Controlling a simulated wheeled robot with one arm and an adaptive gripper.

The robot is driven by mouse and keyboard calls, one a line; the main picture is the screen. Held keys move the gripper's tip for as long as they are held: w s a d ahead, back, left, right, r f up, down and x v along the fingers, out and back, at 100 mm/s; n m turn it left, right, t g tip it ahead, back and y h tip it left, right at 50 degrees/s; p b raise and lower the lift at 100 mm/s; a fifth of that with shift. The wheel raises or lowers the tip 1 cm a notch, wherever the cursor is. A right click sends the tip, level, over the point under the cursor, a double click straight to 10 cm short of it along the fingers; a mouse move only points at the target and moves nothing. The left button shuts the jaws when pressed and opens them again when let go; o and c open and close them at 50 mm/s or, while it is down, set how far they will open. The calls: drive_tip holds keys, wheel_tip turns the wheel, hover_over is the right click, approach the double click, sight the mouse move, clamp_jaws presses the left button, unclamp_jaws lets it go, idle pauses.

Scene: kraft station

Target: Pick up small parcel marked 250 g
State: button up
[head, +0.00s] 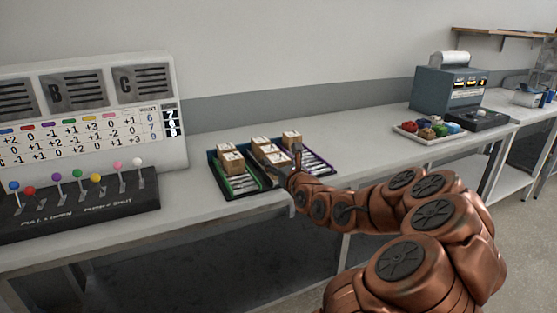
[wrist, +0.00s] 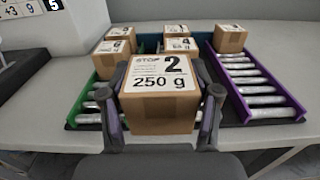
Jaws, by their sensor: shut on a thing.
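The small parcel marked 250 g (wrist: 157,95) is a brown box with a white label that also reads "2". In the wrist view it fills the middle, between the two fingers of my gripper (wrist: 160,112). The fingers are shut on its left and right sides. In the head view my gripper (head: 290,165) is at the front of the roller tray, and the parcel is hard to make out beside it. I cannot tell whether the parcel still touches the rollers.
Other brown parcels stand on the roller tray (wrist: 278,100), including ones at left (wrist: 113,57), centre (wrist: 178,45) and right (wrist: 229,38). A board with coloured levers (head: 80,190) stands left. A tray of coloured items (head: 428,130) and a blue-grey machine (head: 445,88) stand right. Bare bench lies between.

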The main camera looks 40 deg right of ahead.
drive_tip(key=s+a+b, duration=0.5)
drive_tip(key=a+b, duration=0.1)
drive_tip(key=b, duration=0.2)
drive_tip(key=shift+s+a+r, duration=0.25)
drive_tip(key=shift+s+r, duration=0.05)
drive_tip(key=shift+r, duration=0.15)
